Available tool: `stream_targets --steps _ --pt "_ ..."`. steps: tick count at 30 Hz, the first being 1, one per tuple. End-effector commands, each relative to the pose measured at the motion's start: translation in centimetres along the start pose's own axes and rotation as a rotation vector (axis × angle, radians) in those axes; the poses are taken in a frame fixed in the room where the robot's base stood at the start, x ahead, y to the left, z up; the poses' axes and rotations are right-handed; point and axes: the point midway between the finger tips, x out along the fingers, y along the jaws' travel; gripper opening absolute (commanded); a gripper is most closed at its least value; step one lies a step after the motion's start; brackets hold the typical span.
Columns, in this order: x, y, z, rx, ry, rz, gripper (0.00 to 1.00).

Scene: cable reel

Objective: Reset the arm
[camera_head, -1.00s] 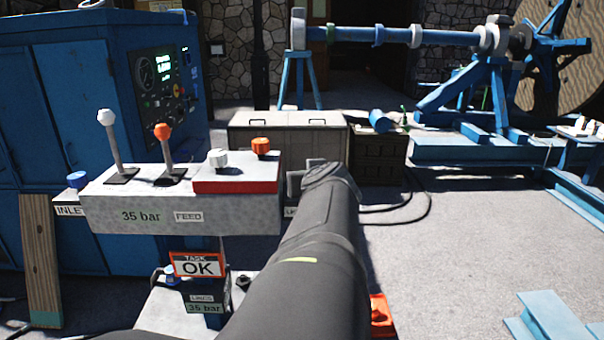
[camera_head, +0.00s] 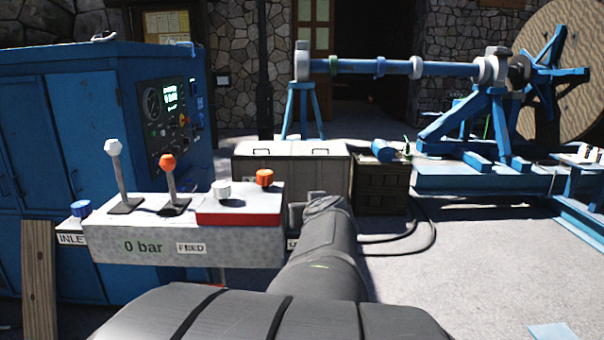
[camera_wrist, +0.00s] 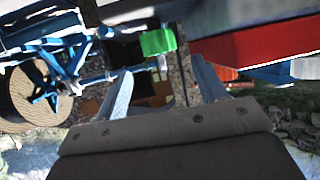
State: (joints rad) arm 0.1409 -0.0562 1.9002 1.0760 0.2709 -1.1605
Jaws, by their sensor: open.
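My arm rises from the bottom of the head view, its far end beside the right end of the grey control box (camera_head: 140,245). My gripper is hidden there behind the arm. In the wrist view my gripper (camera_wrist: 165,88) has its two fingers apart, with nothing seen held between them. The control box carries a white-knobbed lever (camera_head: 119,178), an orange-knobbed lever (camera_head: 172,185), a white knob (camera_head: 221,189) and an orange knob (camera_head: 264,178). The box display reads 0 bar beside a FEED label (camera_head: 191,248).
A blue cabinet (camera_head: 60,125) with a gauge panel stands at the left. A pale chest (camera_head: 290,175) and a dark crate (camera_head: 383,190) stand behind the arm. A blue shaft stand (camera_head: 480,125) and a large wooden reel (camera_head: 590,60) are at the right.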

Motion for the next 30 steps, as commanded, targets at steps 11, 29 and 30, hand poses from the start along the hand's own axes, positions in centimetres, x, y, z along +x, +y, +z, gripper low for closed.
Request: stream_targets --steps 11,29,30 --pt "5.3 0.0 0.1 0.0 -0.002 -0.001 0.65" --pt "7.8 0.0 0.0 -0.002 0.0 -0.002 0.65" --pt "7.8 0.0 0.0 -0.002 0.0 -0.002 0.65"
